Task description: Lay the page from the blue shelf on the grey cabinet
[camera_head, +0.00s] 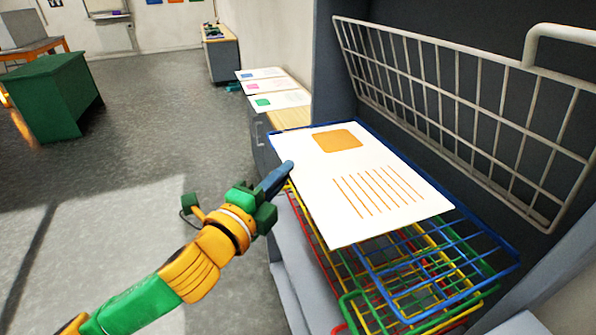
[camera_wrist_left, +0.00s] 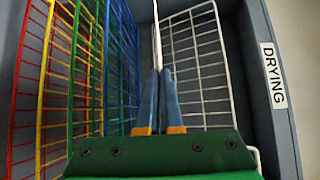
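The page (camera_head: 345,190) is white with an orange square and orange lines. It lies level over the blue shelf (camera_head: 497,247), a blue wire rack. In the left wrist view it shows edge-on as a thin pale line (camera_wrist_left: 156,40), seemingly a little apart from the blue wires (camera_wrist_left: 131,70). My left gripper (camera_head: 284,172) is at the page's left edge; its blue fingers (camera_wrist_left: 157,85) are shut on that edge. The grey cabinet (camera_head: 262,147) stands just beyond the rack, with a wooden top (camera_head: 290,118). My right gripper is not in view.
Several pages (camera_head: 275,100) lie on and around the cabinet's far top. Green, yellow and red wire shelves (camera_head: 350,300) are below the blue one. A white wire shelf (camera_head: 470,100) is tilted up above. A green cabinet (camera_head: 55,95) stands far left; the floor between is clear.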

